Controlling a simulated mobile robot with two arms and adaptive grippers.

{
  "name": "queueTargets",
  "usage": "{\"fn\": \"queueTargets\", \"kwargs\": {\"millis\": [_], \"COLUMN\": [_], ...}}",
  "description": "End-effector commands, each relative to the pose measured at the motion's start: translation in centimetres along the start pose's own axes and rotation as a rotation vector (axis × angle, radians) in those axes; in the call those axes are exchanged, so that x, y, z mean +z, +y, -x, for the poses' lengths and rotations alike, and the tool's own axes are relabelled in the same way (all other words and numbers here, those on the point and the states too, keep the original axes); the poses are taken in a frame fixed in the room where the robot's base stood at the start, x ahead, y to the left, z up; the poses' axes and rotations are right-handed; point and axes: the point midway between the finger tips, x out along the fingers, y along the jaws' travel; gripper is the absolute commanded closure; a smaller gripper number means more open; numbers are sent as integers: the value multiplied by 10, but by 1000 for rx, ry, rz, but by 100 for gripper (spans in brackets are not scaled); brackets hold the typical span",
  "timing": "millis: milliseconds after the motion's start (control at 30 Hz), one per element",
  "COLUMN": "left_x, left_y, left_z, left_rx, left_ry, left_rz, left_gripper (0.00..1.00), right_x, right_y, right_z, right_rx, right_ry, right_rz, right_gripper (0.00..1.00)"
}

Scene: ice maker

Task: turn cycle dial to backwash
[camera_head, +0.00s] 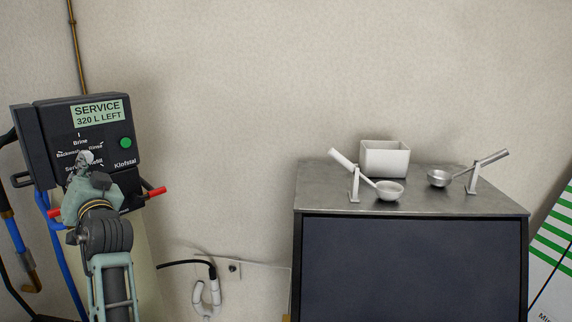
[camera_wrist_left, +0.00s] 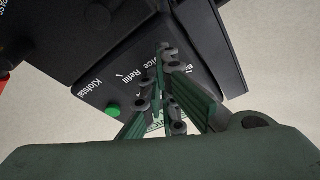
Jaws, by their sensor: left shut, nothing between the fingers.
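The dark control unit (camera_head: 125,172) stands at the left in the head view. Its screen (camera_head: 98,112) reads "SERVICE 320 L LEFT". The printed labels Brine, Backwash, Rinse, Service and Refill ring the dial's place. The dial is hidden at or behind my fingertips, so its pointing direction cannot be told. My left gripper (camera_head: 86,160) is shut in front of the label ring. In the left wrist view the fingers (camera_wrist_left: 167,60) reach to the unit's face (camera_wrist_left: 120,82), with nothing visible between them. Whether they touch the dial cannot be told. My right gripper is not in view.
A green button (camera_head: 126,143) sits right of the labels. Red handles (camera_head: 153,192) stick out below the unit, with blue hoses at its left. A dark cabinet (camera_head: 410,265) with scoops and a white bin (camera_head: 385,158) stands at the right. Open wall lies between.

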Motion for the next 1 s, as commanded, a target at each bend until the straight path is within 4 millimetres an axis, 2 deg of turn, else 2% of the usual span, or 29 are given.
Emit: {"fn": "queueTargets", "kwargs": {"millis": [1000], "left_x": [-10], "left_y": [2], "left_z": [-2], "left_rx": [0], "left_ry": [6], "left_rz": [2], "left_gripper": [100], "right_x": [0], "right_y": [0], "right_z": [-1], "right_rx": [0], "right_ry": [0], "right_rz": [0], "right_gripper": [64]}}
